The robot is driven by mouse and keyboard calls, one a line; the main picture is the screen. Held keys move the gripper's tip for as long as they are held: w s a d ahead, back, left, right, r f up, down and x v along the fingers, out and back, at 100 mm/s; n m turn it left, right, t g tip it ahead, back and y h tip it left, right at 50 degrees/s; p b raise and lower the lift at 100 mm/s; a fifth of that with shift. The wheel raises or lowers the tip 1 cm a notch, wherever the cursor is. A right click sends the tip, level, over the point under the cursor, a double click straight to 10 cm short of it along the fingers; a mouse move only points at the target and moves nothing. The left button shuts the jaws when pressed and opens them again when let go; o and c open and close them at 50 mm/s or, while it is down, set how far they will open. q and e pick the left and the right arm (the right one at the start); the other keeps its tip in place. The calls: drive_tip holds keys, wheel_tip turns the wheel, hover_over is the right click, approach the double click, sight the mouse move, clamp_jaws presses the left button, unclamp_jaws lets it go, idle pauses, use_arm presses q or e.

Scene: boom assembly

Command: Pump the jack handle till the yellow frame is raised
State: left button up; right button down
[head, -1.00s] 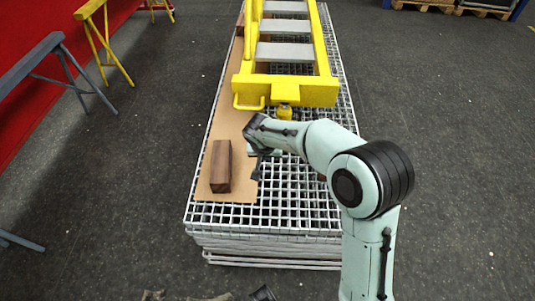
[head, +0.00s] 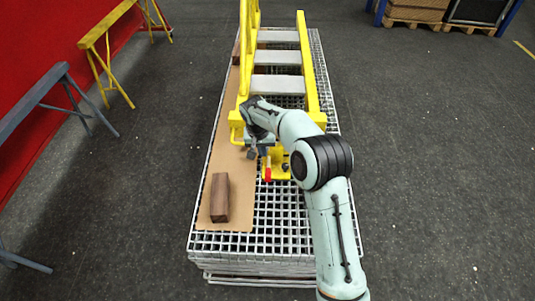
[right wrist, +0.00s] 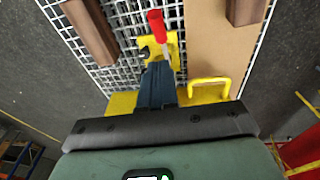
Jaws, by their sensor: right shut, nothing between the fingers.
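The yellow frame (head: 313,85) with grey cross plates lies along the grating stack. A small yellow jack (head: 280,162) with a red-tipped handle (head: 268,175) sits at the frame's near end, partly hidden by my right arm. In the right wrist view the red handle (right wrist: 156,24) stands out beyond the yellow jack (right wrist: 171,40). My right gripper (head: 258,152) is over the frame's near end, beside the jack. In the right wrist view its dark fingers (right wrist: 157,72) are together, empty, and close to the jack. I cannot tell whether they touch it. My left gripper is out of view.
A brown wooden block (head: 220,198) lies on a cardboard sheet (head: 240,239) at the left of the grating (head: 273,239). A yellow loop handle (right wrist: 212,83) sticks out of the frame's end. Trestles (head: 105,55) stand at the left.

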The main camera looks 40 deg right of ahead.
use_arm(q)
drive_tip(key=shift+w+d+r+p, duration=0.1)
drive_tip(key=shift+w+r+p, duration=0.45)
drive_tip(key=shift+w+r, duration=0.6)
use_arm(e)
drive_tip(key=shift+w+d+r+y, duration=0.15)
drive_tip(key=shift+w+d+r, duration=0.1)
drive_tip(key=shift+w+r, duration=0.3)
drive_tip(key=shift+w+d+r+y, duration=0.15)
drive_tip(key=shift+w+d+r, duration=0.05)
drive_tip(key=shift+w+r, duration=0.3)
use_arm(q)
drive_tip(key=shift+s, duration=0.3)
use_arm(e)
drive_tip(key=shift+s, duration=0.25)
hover_over(267, 172)
drive_tip(key=f, duration=1.2)
drive_tip(key=shift+w+a, duration=0.15)
drive_tip(key=shift+w, duration=0.15)
drive_tip(key=shift+s+a+f, duration=0.1)
drive_tip(key=shift+s+f, duration=0.3)
drive_tip(key=shift+f, duration=0.35)
